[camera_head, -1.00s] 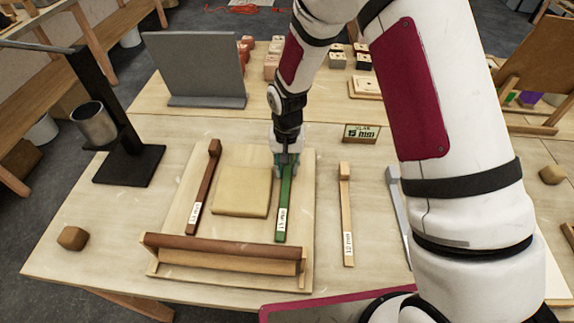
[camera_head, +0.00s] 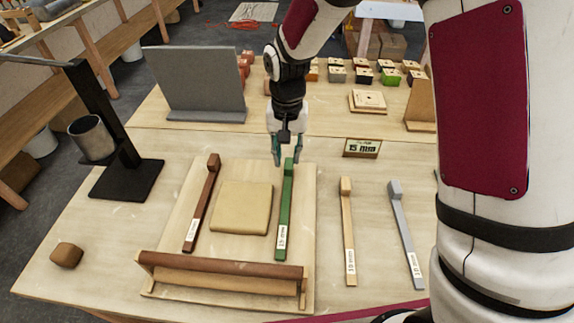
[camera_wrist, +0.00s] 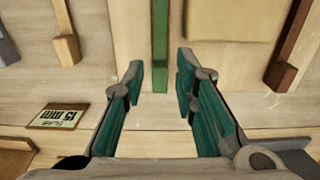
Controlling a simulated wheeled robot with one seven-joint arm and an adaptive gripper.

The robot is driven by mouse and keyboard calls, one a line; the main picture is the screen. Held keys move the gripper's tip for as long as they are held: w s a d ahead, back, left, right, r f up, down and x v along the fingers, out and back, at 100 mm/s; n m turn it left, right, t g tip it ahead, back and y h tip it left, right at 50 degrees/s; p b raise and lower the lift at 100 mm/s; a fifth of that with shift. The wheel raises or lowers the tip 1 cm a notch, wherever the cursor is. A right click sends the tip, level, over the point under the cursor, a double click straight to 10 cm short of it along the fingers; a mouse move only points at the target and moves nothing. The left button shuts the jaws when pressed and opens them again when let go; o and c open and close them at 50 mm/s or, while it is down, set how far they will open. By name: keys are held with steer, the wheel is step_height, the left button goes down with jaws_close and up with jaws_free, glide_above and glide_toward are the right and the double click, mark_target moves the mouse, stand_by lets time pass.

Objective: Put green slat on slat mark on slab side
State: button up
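The green slat (camera_head: 285,215) lies on the wooden board right of the tan slab (camera_head: 241,208), its raised end away from me and its label end near the rolling bar. No slat mark can be made out. My gripper (camera_head: 277,160) is open and empty, raised at the far end of the green slat. In the wrist view the gripper (camera_wrist: 160,80) has its teal-padded fingers spread, with the green slat (camera_wrist: 160,45) lined up between and beyond them. The slab (camera_wrist: 217,18) also shows there.
A brown slat (camera_head: 203,205) lies left of the slab. A tan slat (camera_head: 347,230) and a grey slat (camera_head: 405,235) lie to the right. A roller (camera_head: 220,275) spans the board's near edge. A "15 mm" sign (camera_head: 362,148) and a grey panel (camera_head: 195,83) stand behind.

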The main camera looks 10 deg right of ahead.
steer(key=shift+r, duration=0.7)
steer(key=s+d+r+t, duration=0.1)
steer(key=s+d+r, duration=0.25)
steer(key=r, duration=0.35)
steer(key=s+d+r+t, duration=0.1)
steer(key=s+d+r, duration=0.25)
steer(key=r, duration=0.45)
steer(key=s+d+r+n+t, duration=0.1)
steer(key=s+d+r, duration=0.2)
steer(key=s, duration=0.4)
steer(key=s+d+r+n+t, duration=0.1)
steer(key=s+d+r+t, duration=0.1)
steer(key=s, duration=0.6)
step_height(320, 180, up, 3)
steer(key=shift+s+d+f+t, duration=0.2)
steer(key=shift+s+d+t, duration=0.1)
steer(key=shift+d, duration=0.25)
steer(key=shift+a, duration=0.1)
